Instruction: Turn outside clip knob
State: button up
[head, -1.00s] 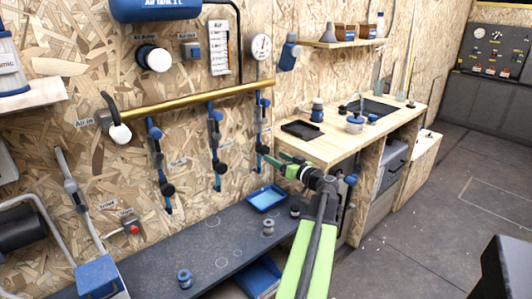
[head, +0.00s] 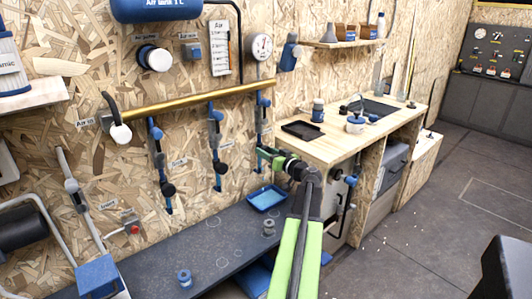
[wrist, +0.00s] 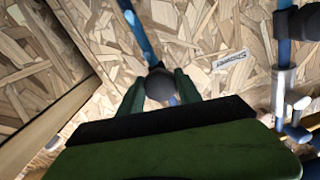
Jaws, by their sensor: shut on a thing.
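My gripper (head: 264,153) reaches the lower part of the rightmost blue drop pipe (head: 259,115) on the chipboard wall. In the wrist view its two green fingers (wrist: 160,78) stand on either side of a round dark knob (wrist: 160,88) and are shut on it. The knob sits on the blue pipe (wrist: 139,32), which runs up out of that view. In the head view my gripper hides most of this knob. A label that seems to read "Shower" (wrist: 231,59) is on the wall beside it in the wrist view.
Two similar drop pipes with dark knobs (head: 168,190) (head: 217,167) hang to the left under a brass pipe (head: 190,101). A blue tray (head: 267,198) lies on the dark bench (head: 205,262) below. A wooden counter (head: 326,146) stands close on the right.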

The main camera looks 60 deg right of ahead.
jog(key=c, duration=0.5)
jog(key=shift+m, duration=1.5)
grip_shut()
jog(key=o, duration=1.4)
grip_release()
jog(key=v, duration=1.7)
jog(key=shift+s, duration=0.2)
jog(key=shift+a, duration=0.1)
